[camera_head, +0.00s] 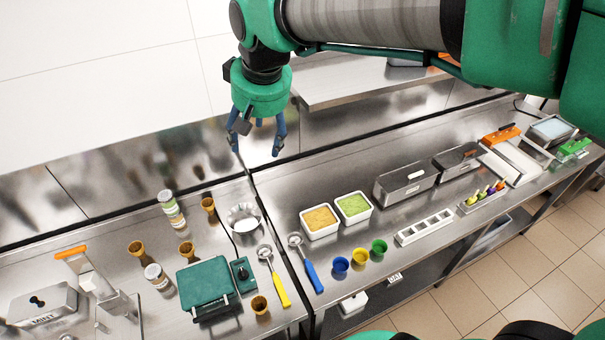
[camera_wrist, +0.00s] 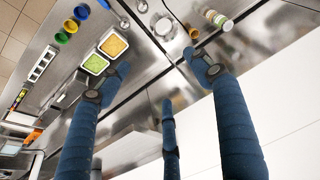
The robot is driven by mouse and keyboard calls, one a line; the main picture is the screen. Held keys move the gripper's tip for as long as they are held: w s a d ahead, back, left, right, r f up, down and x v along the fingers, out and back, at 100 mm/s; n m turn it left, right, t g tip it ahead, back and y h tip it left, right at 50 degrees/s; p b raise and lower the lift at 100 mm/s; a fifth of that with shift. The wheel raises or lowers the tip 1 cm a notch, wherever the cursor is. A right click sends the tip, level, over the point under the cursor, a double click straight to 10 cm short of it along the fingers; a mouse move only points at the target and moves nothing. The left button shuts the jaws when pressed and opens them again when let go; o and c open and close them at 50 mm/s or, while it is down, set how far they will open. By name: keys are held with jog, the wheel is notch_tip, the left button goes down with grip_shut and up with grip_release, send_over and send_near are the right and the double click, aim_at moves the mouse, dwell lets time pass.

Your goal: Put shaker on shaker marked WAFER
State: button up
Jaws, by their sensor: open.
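In the head view, a pale shaker with green bands (camera_head: 173,210) stands upright at the back of the left counter. A second pale shaker (camera_head: 157,277) with a grey lid stands in front of it and slightly left. Their labels are too small to read, so I cannot tell which is marked WAFER. My gripper (camera_head: 256,143) hangs open and empty above the counter's back edge, to the right of and higher than both shakers. The wrist view shows its spread blue fingers (camera_wrist: 160,72) with nothing between them, and a shaker (camera_wrist: 218,19) at the top.
Brown cups (camera_head: 136,248), a green case (camera_head: 205,288) and a metal bowl (camera_head: 244,218) stand near the shakers. An orange-handled press (camera_head: 90,272) is at left. Yellow and blue scoops (camera_head: 309,275) lie mid-counter. Food tubs (camera_head: 320,222) are right. A shelf (camera_head: 345,88) juts out behind.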

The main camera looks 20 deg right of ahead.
jog(key=s+d+f, duration=0.2)
jog(key=s+d, duration=0.1)
jog(key=s, duration=0.7)
jog(key=s+d+f+m+t, duration=0.1)
jog(key=s+d+f, duration=0.2)
jog(key=s, duration=0.6)
jog(key=shift+s+t, duration=0.3)
jog(key=shift+s, duration=0.05)
notch_tip(320, 180, down, 18)
jog(key=b, duration=1.8)
